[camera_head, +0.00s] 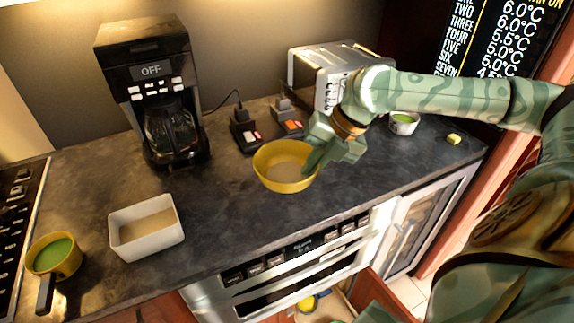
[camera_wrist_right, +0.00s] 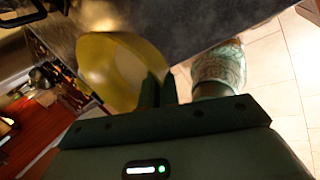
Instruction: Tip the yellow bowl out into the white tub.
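The yellow bowl (camera_head: 275,182) is in the middle of the head view, over the dark counter, about upright. Pale, tan-looking stuff shows inside. My right gripper (camera_head: 313,158) is at the bowl's right rim. In the right wrist view the bowl (camera_wrist_right: 110,65) reaches the two fingers (camera_wrist_right: 159,92), which are close together on its rim. Whether the bowl touches the counter is hard to tell. The white tub (camera_head: 150,243) stands on the counter at the front left, apart from the bowl, with a beige inside. My left gripper does not show.
A coffee maker (camera_head: 150,85) stands at the back, a metal toaster (camera_head: 325,72) behind my right arm. A green-filled yellow pan (camera_head: 55,258) is left of the tub. A small white bowl (camera_head: 403,124) is at right. The counter between bowl and tub (camera_head: 215,200) is clear.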

